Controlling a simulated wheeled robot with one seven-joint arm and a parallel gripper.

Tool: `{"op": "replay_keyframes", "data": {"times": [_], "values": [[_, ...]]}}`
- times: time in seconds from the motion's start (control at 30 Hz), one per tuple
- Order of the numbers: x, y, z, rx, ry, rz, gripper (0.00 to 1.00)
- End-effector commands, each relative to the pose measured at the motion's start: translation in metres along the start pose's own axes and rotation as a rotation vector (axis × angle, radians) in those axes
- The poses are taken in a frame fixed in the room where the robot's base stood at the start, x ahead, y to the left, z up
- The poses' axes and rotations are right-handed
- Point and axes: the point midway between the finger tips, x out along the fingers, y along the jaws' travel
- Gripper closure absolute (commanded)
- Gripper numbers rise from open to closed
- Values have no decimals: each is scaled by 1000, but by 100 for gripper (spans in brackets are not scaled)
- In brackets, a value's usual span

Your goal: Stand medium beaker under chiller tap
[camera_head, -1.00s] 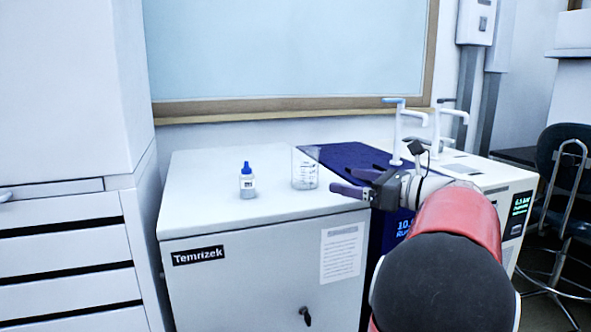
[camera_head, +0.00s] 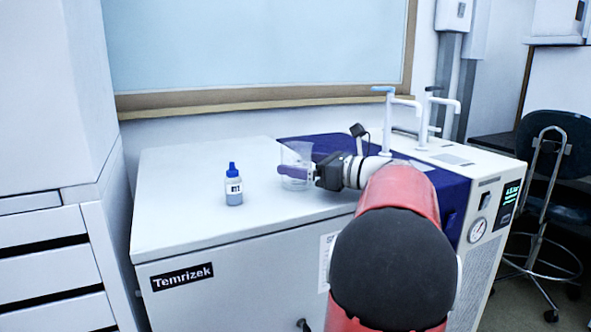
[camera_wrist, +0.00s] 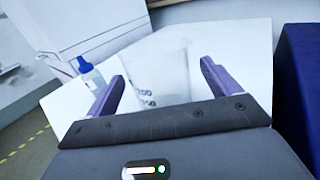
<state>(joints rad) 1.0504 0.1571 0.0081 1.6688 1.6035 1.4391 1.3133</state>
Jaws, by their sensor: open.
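The clear beaker (camera_head: 297,151) with printed graduations stands upright on the white Temrizek cabinet top. My gripper (camera_head: 292,172) is open, reaching in from the right at the beaker's height. In the wrist view, the beaker (camera_wrist: 160,75) stands between the two purple fingers, with gaps visible on both sides. Two white taps stand on the machine to the right: one with a blue handle (camera_head: 394,112) and one with a dark handle (camera_head: 433,112). My arm hides part of this machine, and I cannot read a chiller label.
A blue-capped bottle (camera_head: 233,187) stands left of the beaker; the wrist view shows it outside the left finger. The cabinet top (camera_head: 190,235) is otherwise clear. The right machine has a pressure gauge (camera_head: 477,230) and lit display (camera_head: 508,203). A stool (camera_head: 545,205) stands farther right.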

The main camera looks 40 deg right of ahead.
Motion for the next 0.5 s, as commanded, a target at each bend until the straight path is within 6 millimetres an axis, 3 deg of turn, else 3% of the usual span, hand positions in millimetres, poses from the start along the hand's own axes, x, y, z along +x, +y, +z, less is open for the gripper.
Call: {"op": "replay_keyframes", "data": {"times": [0.2,0.47,0.5], "values": [[28,0,0,0,-1,1,11],[32,0,0,0,-1,0,11],[31,0,0,0,-1,0,15]]}}
